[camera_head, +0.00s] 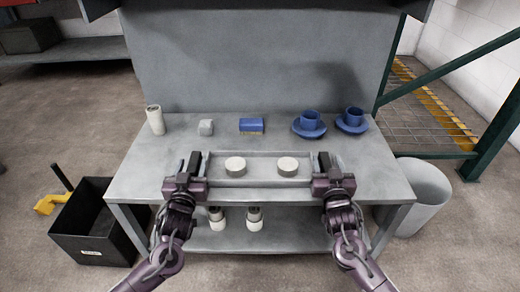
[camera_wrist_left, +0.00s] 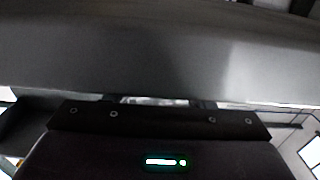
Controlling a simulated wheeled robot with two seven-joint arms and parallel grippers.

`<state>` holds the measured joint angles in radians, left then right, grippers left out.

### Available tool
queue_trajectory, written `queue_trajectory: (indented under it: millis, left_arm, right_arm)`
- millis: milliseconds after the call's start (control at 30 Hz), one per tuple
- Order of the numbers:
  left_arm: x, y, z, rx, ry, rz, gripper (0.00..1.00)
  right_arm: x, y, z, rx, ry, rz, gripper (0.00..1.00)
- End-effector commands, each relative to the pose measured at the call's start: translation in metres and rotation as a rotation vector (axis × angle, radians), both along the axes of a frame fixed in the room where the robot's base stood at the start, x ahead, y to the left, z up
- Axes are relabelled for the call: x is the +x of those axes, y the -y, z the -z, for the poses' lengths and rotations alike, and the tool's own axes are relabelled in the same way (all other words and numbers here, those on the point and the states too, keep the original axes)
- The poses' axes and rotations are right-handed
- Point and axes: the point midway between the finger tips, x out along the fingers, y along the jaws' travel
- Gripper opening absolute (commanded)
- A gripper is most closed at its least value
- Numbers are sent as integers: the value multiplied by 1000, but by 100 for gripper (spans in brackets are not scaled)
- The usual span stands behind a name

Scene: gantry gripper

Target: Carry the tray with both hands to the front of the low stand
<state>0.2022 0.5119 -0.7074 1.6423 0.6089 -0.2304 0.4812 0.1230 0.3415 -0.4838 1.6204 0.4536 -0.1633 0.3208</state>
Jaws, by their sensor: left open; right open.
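The grey tray (camera_head: 262,181) lies on the grey workbench (camera_head: 140,183), near its front edge. Two round pale discs (camera_head: 235,164) (camera_head: 288,166) stand in it. My left gripper (camera_head: 195,161) is open at the tray's left end, and my right gripper (camera_head: 324,161) is open at its right end. Whether the fingers straddle the tray's ends or touch them cannot be told. The left wrist view shows a blurred grey surface (camera_wrist_left: 160,55) close above the dark gripper housing; the fingertips are hidden there. I cannot tell which thing is the low stand.
A black bin (camera_head: 95,225) stands left, a grey bin (camera_head: 425,195) right. Bottles (camera_head: 254,219) stand on the lower shelf.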

Motion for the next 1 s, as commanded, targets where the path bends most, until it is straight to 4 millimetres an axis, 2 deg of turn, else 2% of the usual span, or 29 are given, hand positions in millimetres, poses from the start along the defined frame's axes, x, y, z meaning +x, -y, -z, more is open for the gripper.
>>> queue_trajectory:
  millis: [300, 500, 667, 767, 1000]
  left_arm:
    - [-67, -1, 2, 1, -5, 1, 49]
    - [-98, -1, 1, 1, -3, 0, 49]
    - [-108, -2, 0, 1, -1, -1, 49]
    - [-109, -1, 0, 1, 0, -1, 49]
    - [-109, -1, 0, 1, -1, -1, 49]
  right_arm:
    - [0, 0, 0, 0, 0, 0, 49]
    - [0, 0, 0, 0, 0, 0, 49]
    - [-2, 0, 0, 0, -1, 0, 49]
    - [-10, 0, 1, 0, -2, -1, 49]
    - [-57, -1, 2, 1, -4, -2, 49]
